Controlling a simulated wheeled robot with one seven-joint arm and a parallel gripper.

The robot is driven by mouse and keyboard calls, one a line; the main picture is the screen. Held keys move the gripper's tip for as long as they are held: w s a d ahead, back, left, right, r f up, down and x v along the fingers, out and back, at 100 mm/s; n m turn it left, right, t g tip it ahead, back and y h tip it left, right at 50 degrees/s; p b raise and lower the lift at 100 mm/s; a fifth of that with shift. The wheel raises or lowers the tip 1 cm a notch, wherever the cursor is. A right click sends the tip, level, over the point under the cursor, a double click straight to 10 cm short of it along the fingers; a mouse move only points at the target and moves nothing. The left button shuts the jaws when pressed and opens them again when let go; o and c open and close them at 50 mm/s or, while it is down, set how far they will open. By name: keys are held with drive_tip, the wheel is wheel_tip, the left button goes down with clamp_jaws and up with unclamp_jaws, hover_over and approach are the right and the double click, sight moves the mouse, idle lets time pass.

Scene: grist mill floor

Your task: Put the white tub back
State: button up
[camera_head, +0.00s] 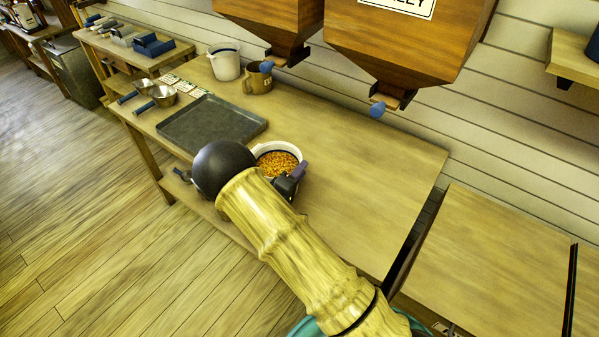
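A round white tub (277,148) filled with orange-yellow grain (278,164) is near the front edge of the wooden table. My arm crosses in front of it and hides its lower part. My gripper (291,181) shows only as a dark part with a purple piece at the tub's right rim. My arm hides the rest, so I cannot tell whether it grips the rim or whether the tub is lifted. A second white tub (224,65) stands upright at the back left of the table.
A dark grey tray (212,124) lies left of the grain tub. A brown mug (258,78), metal scoops (163,96) and small cards (184,86) are further back. Two wooden hoppers (405,40) hang above the table's back. The table's right half (365,165) is clear.

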drive_tip(key=shift+s+a+f, duration=0.1)
drive_tip(key=shift+s+a, duration=0.35)
drive_tip(key=b+v, duration=0.2)
drive_tip(key=v, duration=0.8)
drive_tip(key=shift+s, duration=0.35)
